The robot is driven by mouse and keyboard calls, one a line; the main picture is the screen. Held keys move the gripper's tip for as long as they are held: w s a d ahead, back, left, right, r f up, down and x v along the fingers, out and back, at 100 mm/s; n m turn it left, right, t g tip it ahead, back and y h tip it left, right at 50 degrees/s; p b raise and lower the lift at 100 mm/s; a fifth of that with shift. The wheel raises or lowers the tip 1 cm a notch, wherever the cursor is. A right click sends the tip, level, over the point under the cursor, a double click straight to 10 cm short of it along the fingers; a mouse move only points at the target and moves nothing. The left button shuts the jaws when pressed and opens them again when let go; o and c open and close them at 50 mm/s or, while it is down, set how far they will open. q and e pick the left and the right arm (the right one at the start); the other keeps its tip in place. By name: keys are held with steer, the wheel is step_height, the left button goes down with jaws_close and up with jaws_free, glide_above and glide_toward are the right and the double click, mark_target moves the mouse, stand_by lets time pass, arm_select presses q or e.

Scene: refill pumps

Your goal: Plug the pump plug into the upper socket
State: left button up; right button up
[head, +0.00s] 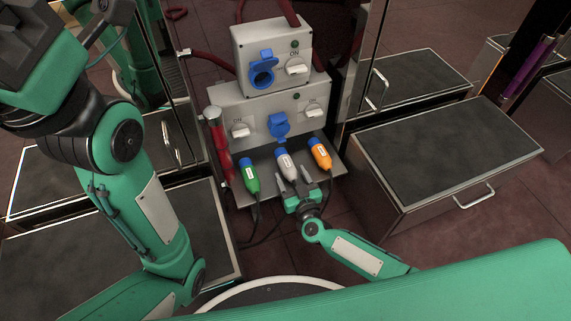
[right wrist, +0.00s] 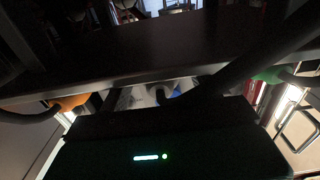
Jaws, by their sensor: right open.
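The upper socket (head: 262,70) is a blue round socket on the upper grey box; its lid looks raised. Three plugs with blue ends lie on the shelf below the boxes: a green one (head: 250,178), a white one (head: 286,163) and an orange one (head: 320,154). No marking tells me which is the pump plug. My right gripper (head: 292,178) is open at the near end of the white plug, with a finger on each side of it. Contact cannot be told. The white plug (right wrist: 138,98) is partly hidden in the dark right wrist view. My left gripper is out of view.
The lower box (head: 262,112) has a blue socket (head: 279,126) with its lid looking down, and switches. A red cylinder (head: 218,143) stands left of the shelf (head: 238,198). Dark cables hang below the plugs. Dark-topped cabinets (head: 450,150) flank both sides.

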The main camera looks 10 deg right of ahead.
steer(key=shift+w, duration=0.3)
steer(key=shift+p, duration=0.45)
stand_by(0.9)
stand_by(0.4)
steer(key=c, duration=1.3)
steer(key=shift+s+d+p, duration=0.2)
steer(key=shift+s+p, duration=0.3)
steer(key=shift+s, duration=0.5)
steer(key=shift+s+d+p, duration=0.15)
steer(key=shift+s+p, duration=0.4)
steer(key=shift+s, duration=0.4)
steer(key=shift+s+d+p, duration=0.2)
steer(key=shift+s+p, duration=0.3)
steer(key=shift+s, duration=0.5)
steer(key=shift+r+p, duration=1.55)
steer(key=shift+p, duration=0.1)
